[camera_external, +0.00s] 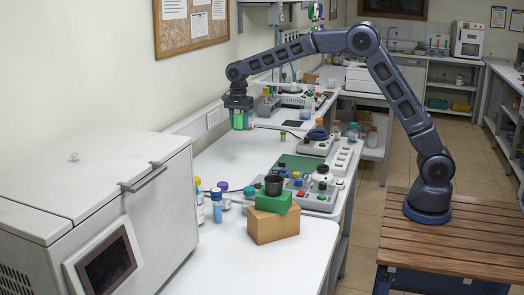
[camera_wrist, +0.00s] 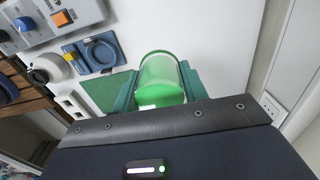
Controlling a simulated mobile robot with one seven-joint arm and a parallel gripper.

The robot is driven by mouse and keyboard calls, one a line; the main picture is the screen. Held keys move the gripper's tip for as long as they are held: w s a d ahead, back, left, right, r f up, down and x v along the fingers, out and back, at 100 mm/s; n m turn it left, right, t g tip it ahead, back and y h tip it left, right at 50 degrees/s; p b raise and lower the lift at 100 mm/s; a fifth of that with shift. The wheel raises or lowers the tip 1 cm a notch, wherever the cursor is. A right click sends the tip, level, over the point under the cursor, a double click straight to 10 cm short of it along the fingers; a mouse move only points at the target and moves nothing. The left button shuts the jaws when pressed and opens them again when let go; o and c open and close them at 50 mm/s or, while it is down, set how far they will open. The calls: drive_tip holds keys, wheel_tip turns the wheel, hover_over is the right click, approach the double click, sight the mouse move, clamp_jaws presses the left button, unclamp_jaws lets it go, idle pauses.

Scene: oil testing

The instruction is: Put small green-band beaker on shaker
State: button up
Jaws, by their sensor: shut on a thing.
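My gripper (camera_external: 238,112) is shut on a small clear beaker with a green band (camera_external: 239,122). It hangs upright, or nearly so, above the white bench near the wall. In the wrist view the beaker (camera_wrist: 163,80) sits between the teal fingers of my gripper (camera_wrist: 160,92). Its rim is toward the top of that view. A grey device with coloured buttons and a blue square platform (camera_wrist: 90,55) lies left of the beaker in the wrist view. I cannot tell for certain which bench device is the shaker.
A green mat (camera_external: 300,162) and a button panel (camera_external: 316,192) lie on the bench. A black cup (camera_external: 274,185) stands on a green block (camera_external: 273,201) over a brown box (camera_external: 273,226). Bottles stand beside a large white machine (camera_external: 95,190). The bench under my gripper looks clear.

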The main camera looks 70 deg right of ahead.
drive_tip(key=s+a+n, duration=0.3)
drive_tip(key=a+n, duration=0.1)
drive_tip(key=a, duration=1.4)
drive_tip(key=n, duration=1.4)
hover_over(274, 284)
wheel_tip(274, 284, down, 20)
drive_tip(key=shift+d+r, duration=0.1)
drive_tip(key=shift+r, duration=0.05)
drive_tip(key=o, duration=1.1)
drive_tip(key=shift+c, duration=0.2)
